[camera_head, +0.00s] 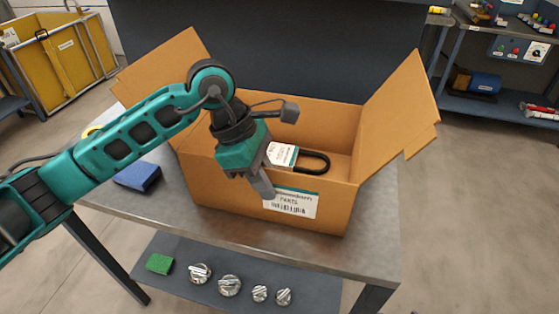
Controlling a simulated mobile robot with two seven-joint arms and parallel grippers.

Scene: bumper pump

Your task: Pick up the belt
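The black belt (318,160) lies inside an open cardboard box (230,197), with a white, red and green label sleeve (282,155) around part of it. The belt's rounded right end shows, and its left part is hidden behind my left gripper. My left gripper (263,187) hangs over the front wall of the box, just left of and in front of the belt. Its finger part points down, and I cannot see a gap between two fingers. My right gripper is not in view.
The box stands on a grey metal table (378,232) with its side flaps spread. A blue block (138,177) lies left of it. The lower shelf (205,262) holds a green sponge (159,264) and several metal parts. Shelves (500,85) stand at the back right.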

